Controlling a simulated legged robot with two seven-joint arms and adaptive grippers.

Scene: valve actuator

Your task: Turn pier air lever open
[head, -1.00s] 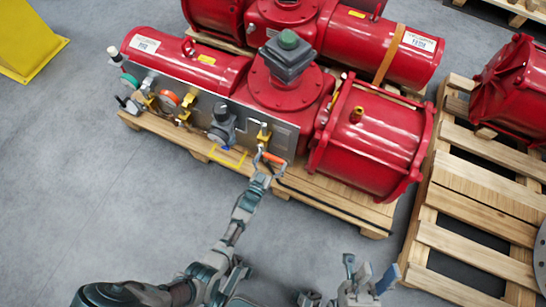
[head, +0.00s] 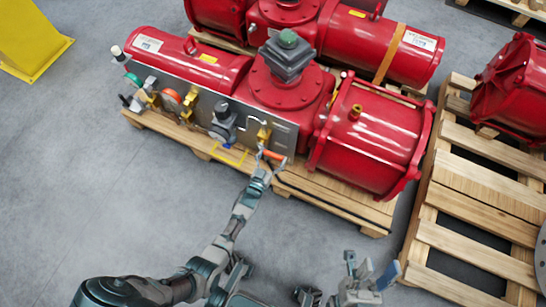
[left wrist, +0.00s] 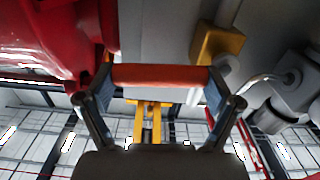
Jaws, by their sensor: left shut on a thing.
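The pier air lever has an orange-red handle (head: 273,154) at the right end of the grey panel (head: 284,134) on the red valve actuator (head: 290,85). My left gripper (head: 270,157) is at this handle. In the left wrist view the handle (left wrist: 160,76) lies crosswise between the two fingers of my left gripper (left wrist: 160,90), which is shut on it. A brass valve body (head: 264,133) sits just above the handle. My right gripper (head: 362,277) is low in the head view, away from the actuator, with its fingers apart and nothing between them.
A round orange-red knob (head: 172,100), a green knob (head: 133,80) and a grey regulator (head: 223,118) sit farther left on the panel. A yellow bracket (head: 229,155) juts out below it. Wooden pallets carry the actuators; one pallet (head: 470,190) lies at right.

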